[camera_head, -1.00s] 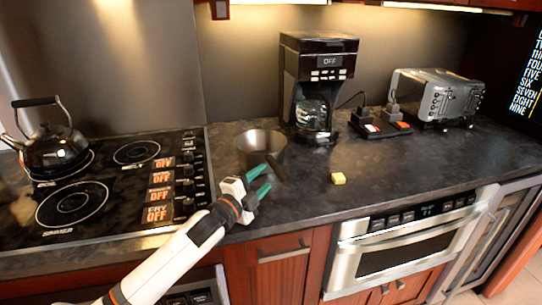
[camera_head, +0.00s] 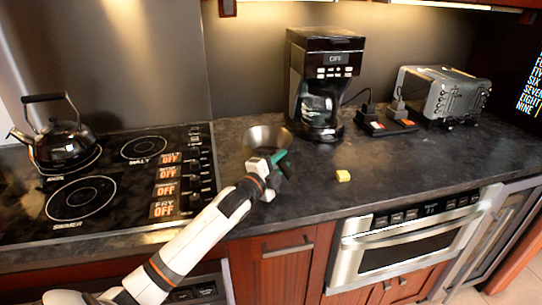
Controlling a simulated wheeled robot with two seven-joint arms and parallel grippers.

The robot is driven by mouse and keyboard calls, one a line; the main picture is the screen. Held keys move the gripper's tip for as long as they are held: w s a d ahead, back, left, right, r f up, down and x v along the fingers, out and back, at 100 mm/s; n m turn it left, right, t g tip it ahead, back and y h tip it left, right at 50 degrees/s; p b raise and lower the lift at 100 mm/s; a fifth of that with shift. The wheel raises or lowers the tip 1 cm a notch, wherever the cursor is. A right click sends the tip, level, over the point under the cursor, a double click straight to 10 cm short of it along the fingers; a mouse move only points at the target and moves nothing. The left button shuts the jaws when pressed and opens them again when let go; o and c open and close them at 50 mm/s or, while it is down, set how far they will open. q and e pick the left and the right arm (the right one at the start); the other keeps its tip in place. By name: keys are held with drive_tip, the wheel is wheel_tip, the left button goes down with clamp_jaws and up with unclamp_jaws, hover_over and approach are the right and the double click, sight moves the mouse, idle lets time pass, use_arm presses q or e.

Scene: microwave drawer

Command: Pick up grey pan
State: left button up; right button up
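The grey pan (camera_head: 264,136) stands on the dark counter, between the stove and the coffee maker. Its rim and inside show. Its lower front and its handle are mostly hidden behind my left gripper. My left gripper (camera_head: 281,160), with green fingertips, is at the near side of the pan, over the handle's place. One green finger shows clearly, and the other is largely hidden. I cannot tell whether it is open, or whether it touches the pan. My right gripper is not in view.
A stove (camera_head: 110,184) with a black kettle (camera_head: 62,143) is on the left. A coffee maker (camera_head: 322,85) stands behind the pan, and a toaster (camera_head: 441,95) is farther right. The counter's front right is mostly clear.

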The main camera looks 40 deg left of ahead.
use_arm(q)
clamp_jaws()
drive_tip(key=shift+r, duration=0.1)
